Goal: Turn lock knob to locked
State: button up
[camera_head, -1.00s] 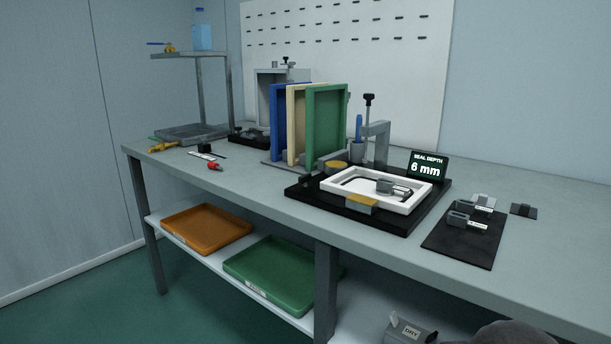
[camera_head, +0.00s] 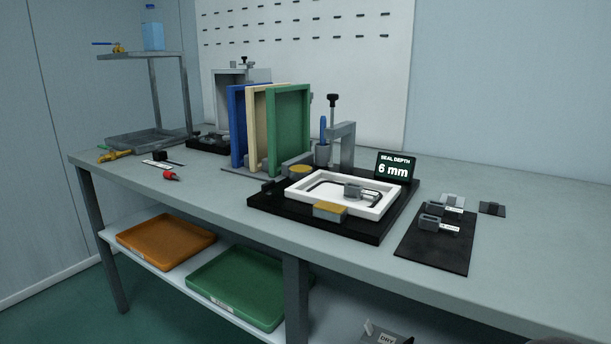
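A black fixture base (camera_head: 262,203) on the bench carries a white rectangular frame (camera_head: 313,209) with a small grey block (camera_head: 352,191) inside it. A grey arch (camera_head: 347,146) stands behind the frame. A black-topped knob on a threaded post (camera_head: 333,101) rises at the arch; I cannot tell whether this is the lock knob, and no locked mark is readable. My gripper is not in view.
Blue, cream and green panels (camera_head: 287,130) stand upright left of the fixture. A sign (camera_head: 393,168) reads "SEAL DEPTH 6 mm". A dark mat (camera_head: 436,248) with small grey blocks lies to the right. Orange (camera_head: 165,241) and green trays (camera_head: 237,287) sit on the lower shelf. The bench's right end is clear.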

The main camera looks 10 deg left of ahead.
aim_at(266, 187)
jog(key=z, duration=0.1)
jog(key=i, duration=0.15)
jog(key=u, duration=1.15)
